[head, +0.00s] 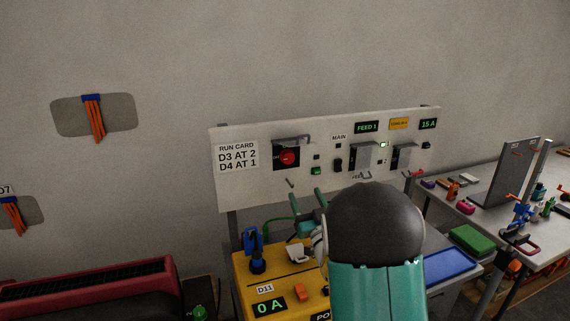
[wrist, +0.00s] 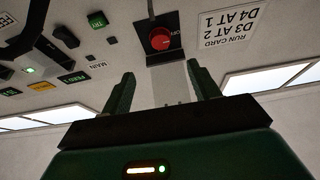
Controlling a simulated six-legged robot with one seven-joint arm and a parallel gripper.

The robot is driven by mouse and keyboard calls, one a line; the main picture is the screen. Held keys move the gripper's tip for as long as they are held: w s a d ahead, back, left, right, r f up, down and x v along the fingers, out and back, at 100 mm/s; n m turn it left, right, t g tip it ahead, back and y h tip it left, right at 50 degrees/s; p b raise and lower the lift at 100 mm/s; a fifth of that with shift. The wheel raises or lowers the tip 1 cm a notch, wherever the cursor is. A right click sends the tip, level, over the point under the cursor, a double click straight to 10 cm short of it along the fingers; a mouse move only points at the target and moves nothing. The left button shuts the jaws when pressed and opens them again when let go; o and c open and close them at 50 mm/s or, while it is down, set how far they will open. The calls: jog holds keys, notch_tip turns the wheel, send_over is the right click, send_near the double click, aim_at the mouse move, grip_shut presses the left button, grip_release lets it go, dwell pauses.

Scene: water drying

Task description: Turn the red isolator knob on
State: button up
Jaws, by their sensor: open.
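The red isolator knob (head: 288,157) is round and sits on a dark plate at the left of the white panel (head: 225,185). In the wrist view, which is upside down, the knob (wrist: 160,39) shows beyond the gap between my fingers. My gripper (wrist: 165,82) is open and empty, with its two green fingers apart from the knob. In the head view my gripper (head: 306,201) is in front of the panel, below and right of the knob, partly hidden by my arm.
A run card (head: 238,157) is left of the knob. Grey switch boxes (head: 363,155) and small labels are to its right. A yellow unit (head: 250,285) reading 0 A stands below. A cluttered table (head: 475,215) is at right.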

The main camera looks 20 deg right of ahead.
aim_at(289, 160)
jog(key=x, duration=1.3)
jog(key=shift+w, duration=0.35)
jog(key=c, duration=1)
